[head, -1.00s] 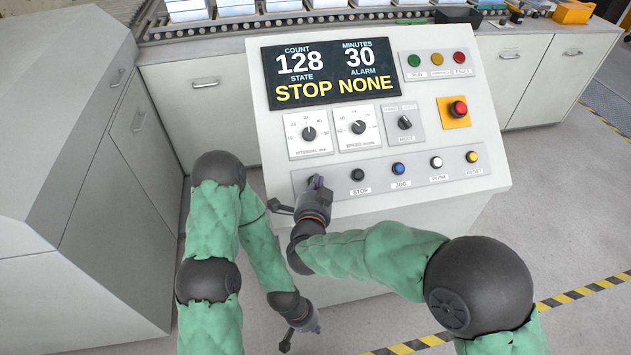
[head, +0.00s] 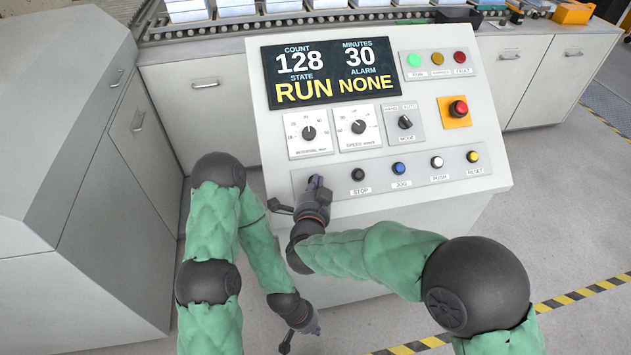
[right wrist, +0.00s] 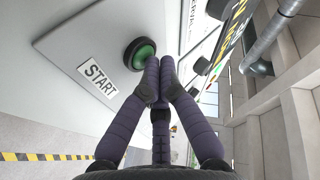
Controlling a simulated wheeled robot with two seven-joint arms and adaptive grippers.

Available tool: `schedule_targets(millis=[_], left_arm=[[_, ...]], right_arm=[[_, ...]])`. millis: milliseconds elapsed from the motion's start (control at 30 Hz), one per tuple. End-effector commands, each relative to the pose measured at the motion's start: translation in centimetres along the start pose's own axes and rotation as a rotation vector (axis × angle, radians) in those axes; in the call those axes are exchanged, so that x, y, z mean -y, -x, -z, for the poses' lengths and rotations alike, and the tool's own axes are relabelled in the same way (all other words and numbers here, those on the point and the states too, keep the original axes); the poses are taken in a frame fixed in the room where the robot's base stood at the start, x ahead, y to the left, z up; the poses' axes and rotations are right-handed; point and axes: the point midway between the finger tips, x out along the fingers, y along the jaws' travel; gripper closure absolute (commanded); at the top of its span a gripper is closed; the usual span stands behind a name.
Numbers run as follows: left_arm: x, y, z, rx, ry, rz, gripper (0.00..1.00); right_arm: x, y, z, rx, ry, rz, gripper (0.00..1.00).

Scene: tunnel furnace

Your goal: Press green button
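The green button (right wrist: 140,53), beside a START label (right wrist: 98,79), shows in the right wrist view. My right gripper (right wrist: 160,72) is shut and empty, with its fingertips together at the button's edge, seemingly touching it. In the head view my right gripper (head: 316,183) is at the left end of the panel's button row and hides most of the green button. My left gripper (head: 311,328) hangs low in front of the console; whether its fingers are open is unclear. The display (head: 328,73) reads RUN, count 128, minutes 30, alarm NONE. The green RUN lamp (head: 414,60) is lit.
To the right in the row are a black STOP button (head: 358,175), a blue button (head: 398,168), a white button (head: 437,162) and a yellow RESET button (head: 473,157). A red emergency button (head: 458,108) sits above. White cabinets (head: 75,215) stand at the left.

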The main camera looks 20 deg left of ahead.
Motion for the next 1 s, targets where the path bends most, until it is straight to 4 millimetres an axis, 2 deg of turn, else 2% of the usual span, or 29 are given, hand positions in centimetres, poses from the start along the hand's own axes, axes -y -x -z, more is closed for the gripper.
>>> schedule_targets(millis=[400, 1000], left_arm=[[0.0, 0.0, 0.0, 0.000, 0.000, 0.000, 1.00], [-0.3, 0.9, 0.0, 0.000, 0.000, 0.000, 1.00]], right_arm=[[-0.1, 0.0, 0.0, 0.001, 0.000, -0.001, 1.00], [0.8, 1.2, 0.8, 0.001, 0.000, 0.000, 1.00]])
